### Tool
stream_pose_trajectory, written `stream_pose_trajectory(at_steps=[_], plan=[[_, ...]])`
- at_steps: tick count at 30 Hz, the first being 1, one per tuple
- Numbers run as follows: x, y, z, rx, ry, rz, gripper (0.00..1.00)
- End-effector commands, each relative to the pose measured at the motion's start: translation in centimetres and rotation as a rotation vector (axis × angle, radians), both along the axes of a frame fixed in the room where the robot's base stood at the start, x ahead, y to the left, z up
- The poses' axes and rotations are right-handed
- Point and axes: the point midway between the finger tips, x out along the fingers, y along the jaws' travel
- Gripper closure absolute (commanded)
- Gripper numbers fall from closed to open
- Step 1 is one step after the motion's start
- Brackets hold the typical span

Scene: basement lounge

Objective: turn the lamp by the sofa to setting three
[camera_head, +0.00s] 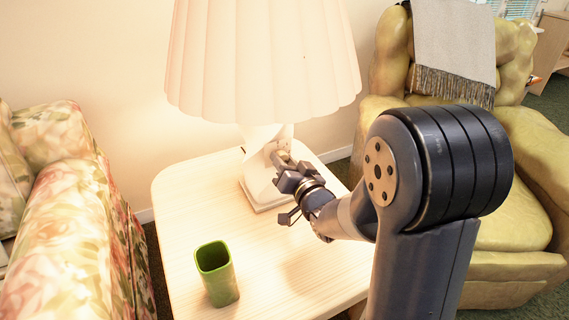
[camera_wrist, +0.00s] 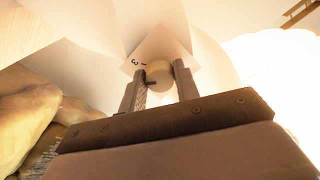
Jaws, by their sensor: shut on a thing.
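The lamp (camera_head: 262,65) stands on the side table by the flowered sofa (camera_head: 75,230). It has a pleated cream shade, glowing warm, and a pale twisted base. My gripper (camera_head: 281,163) reaches to the lamp base from the right. In the wrist view its two fingers are shut on a round beige knob (camera_wrist: 159,74), one on each side. Behind the knob is a pale dial plate (camera_wrist: 160,45) with small dark marks, one like a 3, at its left. A small dark pointer shows at the knob's lower left.
A green cup (camera_head: 217,273) stands near the front of the light wooden side table (camera_head: 185,190). A yellow-green armchair (camera_head: 515,215) with a grey throw (camera_head: 453,40) is at the right. The table's middle is clear.

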Motion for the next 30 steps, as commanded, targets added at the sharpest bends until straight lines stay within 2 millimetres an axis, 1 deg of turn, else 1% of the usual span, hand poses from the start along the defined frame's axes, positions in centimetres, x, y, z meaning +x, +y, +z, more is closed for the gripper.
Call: stream_pose_trajectory(at_steps=[6, 15, 22, 30], plan=[[0.00, 0.02, 0.05, 0.160, 0.066, 0.000, 0.93], [0.00, 0.03, 0.07, 0.304, 0.126, 0.000, 0.93], [0.00, 0.03, 0.07, 0.349, 0.145, 0.000, 0.93], [0.00, 0.03, 0.06, 0.357, 0.149, 0.000, 0.93]])
